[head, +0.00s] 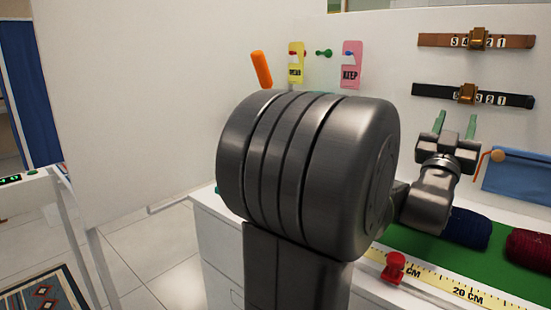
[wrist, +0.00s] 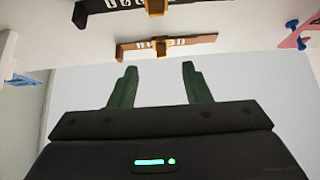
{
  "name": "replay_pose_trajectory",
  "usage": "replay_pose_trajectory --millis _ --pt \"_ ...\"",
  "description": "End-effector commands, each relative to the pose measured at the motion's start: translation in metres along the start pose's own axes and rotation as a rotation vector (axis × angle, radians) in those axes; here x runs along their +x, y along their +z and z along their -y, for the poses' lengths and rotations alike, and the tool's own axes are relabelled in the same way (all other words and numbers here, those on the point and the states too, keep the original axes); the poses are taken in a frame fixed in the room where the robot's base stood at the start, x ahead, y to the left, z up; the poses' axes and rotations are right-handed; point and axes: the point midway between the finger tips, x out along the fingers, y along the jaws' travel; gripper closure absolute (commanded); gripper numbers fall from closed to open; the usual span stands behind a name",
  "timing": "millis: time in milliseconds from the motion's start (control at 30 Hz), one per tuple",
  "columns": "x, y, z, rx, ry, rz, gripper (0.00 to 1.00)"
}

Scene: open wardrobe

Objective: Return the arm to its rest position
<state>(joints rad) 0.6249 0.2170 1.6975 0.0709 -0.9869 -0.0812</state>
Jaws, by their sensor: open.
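My gripper (head: 454,127) is at the right in the head view, raised in front of the wardrobe's back wall and above the green mat. Its two green fingers point up, stand apart and hold nothing. In the wrist view my gripper (wrist: 155,82) also shows open, with bare pale wall between the fingers. My arm's large grey joint fills the middle of the head view and hides part of the wardrobe.
A brown belt (head: 510,41) and a black belt (head: 420,90) hang on the wall. A blue cloth (head: 515,178) hangs right of my gripper. Dark blue (head: 467,229) and dark red (head: 528,249) rolls lie on the green mat (head: 420,249).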

Motion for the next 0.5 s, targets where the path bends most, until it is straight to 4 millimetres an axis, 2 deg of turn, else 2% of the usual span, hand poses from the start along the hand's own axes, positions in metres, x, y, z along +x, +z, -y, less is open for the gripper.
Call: replay_pose_trajectory --millis 500 --pt "0.0008 -0.0027 -0.0001 0.0 0.0 -0.017 0.56"
